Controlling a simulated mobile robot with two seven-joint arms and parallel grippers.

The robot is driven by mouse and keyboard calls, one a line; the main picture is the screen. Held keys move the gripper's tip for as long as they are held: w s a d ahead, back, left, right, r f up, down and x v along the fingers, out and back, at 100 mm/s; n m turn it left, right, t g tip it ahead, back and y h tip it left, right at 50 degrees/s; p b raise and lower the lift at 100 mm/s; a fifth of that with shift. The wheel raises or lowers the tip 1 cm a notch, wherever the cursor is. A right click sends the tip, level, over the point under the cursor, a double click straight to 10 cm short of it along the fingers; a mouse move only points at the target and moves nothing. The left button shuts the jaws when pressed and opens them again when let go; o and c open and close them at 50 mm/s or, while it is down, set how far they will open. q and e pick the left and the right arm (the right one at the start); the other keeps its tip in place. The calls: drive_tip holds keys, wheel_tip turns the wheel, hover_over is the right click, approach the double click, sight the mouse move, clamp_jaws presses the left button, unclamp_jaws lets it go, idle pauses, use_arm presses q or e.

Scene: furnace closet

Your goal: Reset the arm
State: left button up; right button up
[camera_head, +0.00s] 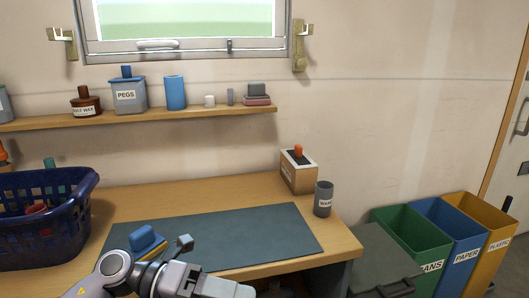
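My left arm comes in at the bottom left, low over the front of the workbench (190,190). Its hand end, with my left gripper (236,289), points right along the lower picture edge. The fingers are not clear enough to tell whether they are open or shut, and no held thing can be made out. A small grey block on a thin stalk sticks up by the wrist. My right arm and gripper are not in view.
A dark mat (240,230) covers the bench front, with a blue sponge-like block (143,238) beside my arm. A blue basket (45,225) stands left. A labelled box (298,172) and grey can (323,199) stand right. Bins (415,237) stand beyond the bench. A shelf (210,113) hangs above.

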use_arm(q)
drive_tip(key=w+a+f+n+t+y+p, duration=0.1)
drive_tip(key=a+f+n+t+y, duration=0.4)
drive_tip(key=n+t, duration=0.75)
drive_tip(key=w+a+f+n+t+y, duration=0.1)
drive_tip(key=a+f+n+t+y, duration=0.45)
drive_tip(key=n, duration=1.25)
drive_tip(key=s+a+f+n+g+y, duration=0.2)
drive_tip(key=s+f+n, duration=0.2)
drive_tip(key=s+f, duration=0.2)
drive_tip(key=s+a+f+n+g+y, duration=0.1)
drive_tip(key=s+a+f+n+g, duration=0.2)
drive_tip(key=s+f, duration=0.4)
wheel_tip(320, 180, down, 4)
drive_tip(key=shift+a+f+n+y, duration=0.15)
drive_tip(key=shift+n+y, duration=0.2)
drive_tip(key=shift+n, duration=0.2)
drive_tip(key=shift+s, duration=0.1)
